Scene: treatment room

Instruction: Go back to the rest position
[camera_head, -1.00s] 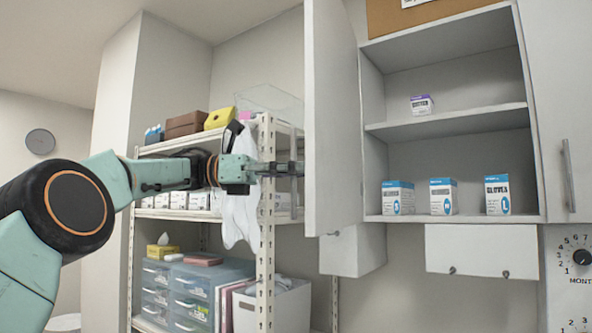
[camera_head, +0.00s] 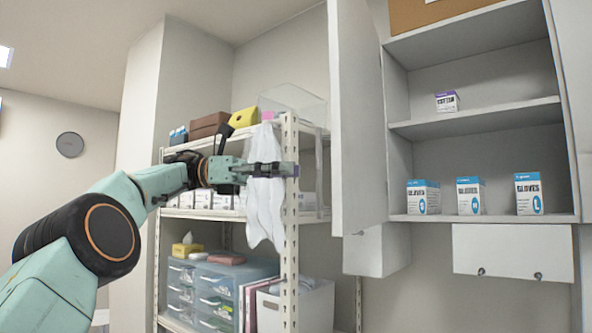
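My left arm comes in from the left edge, and its gripper (camera_head: 280,169) points to the right. It appears in front of the white cloth (camera_head: 264,210) and the shelf post, left of the open cabinet door (camera_head: 357,120). The fingers are seen side-on against the cloth, and the gap between them is not clear. I see no object held in them. My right gripper is not in view.
The open wall cabinet (camera_head: 398,165) holds several boxes, including a glove box (camera_head: 529,194). A metal shelf rack (camera_head: 290,250) stands behind my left arm, with drawers (camera_head: 215,290) below. The open door juts out right of the gripper.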

